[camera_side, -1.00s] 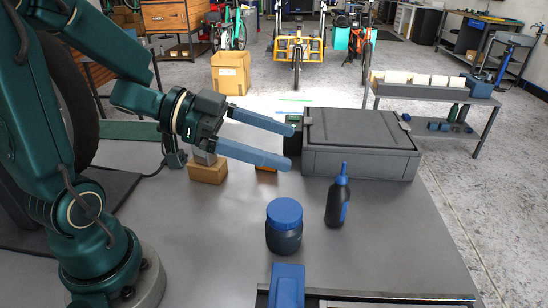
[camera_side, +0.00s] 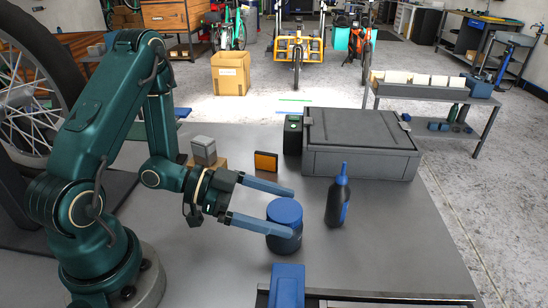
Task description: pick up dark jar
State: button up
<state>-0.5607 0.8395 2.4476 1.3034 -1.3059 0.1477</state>
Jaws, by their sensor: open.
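The dark jar (camera_side: 284,242) stands upright on the grey table, with a blue screw lid (camera_side: 284,210). My gripper (camera_side: 292,212) is open and level, reaching in from the left. Its near blue finger crosses in front of the jar's body, and its far finger ends just behind the lid. The jar appears between the two fingertips. I cannot tell whether either finger touches it.
A dark bottle with a blue cap (camera_side: 338,200) stands close to the jar's right. A grey lidded case (camera_side: 361,150) lies behind. A black box (camera_side: 293,135), an orange-faced block (camera_side: 265,162) and a grey block on a cardboard box (camera_side: 204,151) stand farther back. A blue object (camera_side: 287,285) is in front.

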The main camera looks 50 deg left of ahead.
aim_at(301, 216)
jog(key=shift+x, duration=2.25)
jog(key=c, duration=1.4)
